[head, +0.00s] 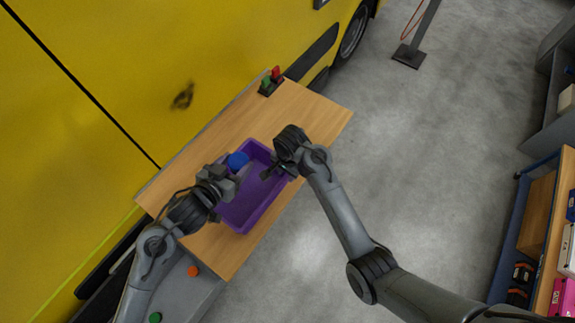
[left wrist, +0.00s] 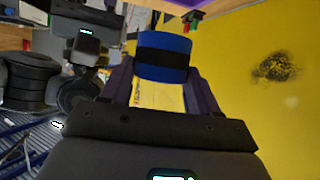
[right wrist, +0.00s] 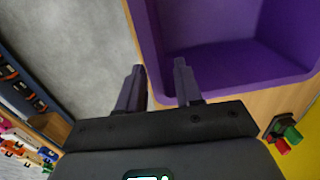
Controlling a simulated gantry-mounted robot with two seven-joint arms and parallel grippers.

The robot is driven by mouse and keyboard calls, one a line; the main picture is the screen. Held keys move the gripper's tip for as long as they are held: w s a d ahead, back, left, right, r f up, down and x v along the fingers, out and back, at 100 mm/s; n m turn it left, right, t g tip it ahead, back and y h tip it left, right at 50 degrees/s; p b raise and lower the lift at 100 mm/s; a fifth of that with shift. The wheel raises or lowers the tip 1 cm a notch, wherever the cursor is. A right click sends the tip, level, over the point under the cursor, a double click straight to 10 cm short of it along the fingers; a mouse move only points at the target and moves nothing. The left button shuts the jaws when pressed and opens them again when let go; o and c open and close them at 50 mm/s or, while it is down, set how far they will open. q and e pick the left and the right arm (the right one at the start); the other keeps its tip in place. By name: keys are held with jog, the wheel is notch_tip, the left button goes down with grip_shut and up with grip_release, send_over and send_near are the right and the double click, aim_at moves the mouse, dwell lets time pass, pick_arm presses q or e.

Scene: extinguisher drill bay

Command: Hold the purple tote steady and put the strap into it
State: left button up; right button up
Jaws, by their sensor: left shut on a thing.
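The purple tote (head: 250,215) stands open on the wooden bench top, and its inside looks empty where I can see it. My left gripper (head: 231,170) is shut on the strap (head: 238,160), a blue roll with a black band that also shows between the fingers in the left wrist view (left wrist: 165,48). It holds the strap at the left far side of the tote; the exact height is hard to tell. My right gripper (head: 270,174) is at the tote's right wall. In the right wrist view its fingers (right wrist: 160,85) are apart, with the tote's rim (right wrist: 147,45) between or just beyond them.
The wooden bench top (head: 318,112) is bare at its far right end. A red and green item (head: 270,80) sits at its back edge. A yellow vehicle (head: 90,120) stands behind. A shelf unit (head: 545,225) is at the right, with open grey floor between.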

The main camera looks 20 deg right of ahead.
aim_at(286, 183)
jog(key=shift+w+a+f, duration=0.1)
jog(key=shift+f, duration=2.3)
grip_shut()
